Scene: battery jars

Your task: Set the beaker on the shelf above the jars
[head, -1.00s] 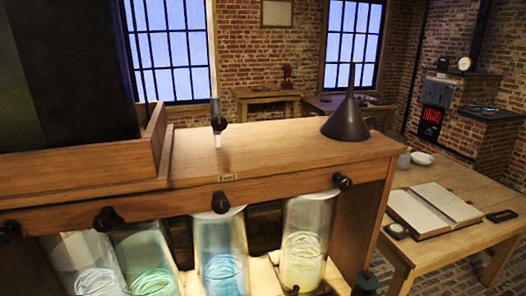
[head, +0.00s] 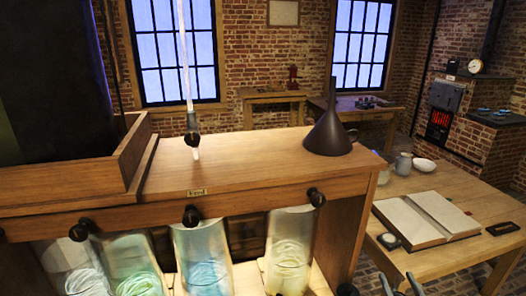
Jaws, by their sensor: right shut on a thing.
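The wooden shelf (head: 250,160) runs across the view above the row of jars. A dark funnel (head: 328,135) stands on its right end. Below it are several glass jars: one with pale yellow liquid (head: 288,270), one blue (head: 205,272), one green (head: 138,283) and a clear one (head: 82,280). My right gripper (head: 401,286) pokes in at the bottom edge, right of the jars and below the shelf top. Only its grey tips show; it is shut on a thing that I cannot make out. I cannot pick out the beaker for certain. My left gripper is out of view.
A wooden tray (head: 135,158) with a dark block fills the shelf's left end. A black fitting with a pale rod (head: 192,135) is at mid-shelf; bare wood lies between it and the funnel. The right table holds an open book (head: 428,218), a cup (head: 403,163) and a bowl (head: 424,165).

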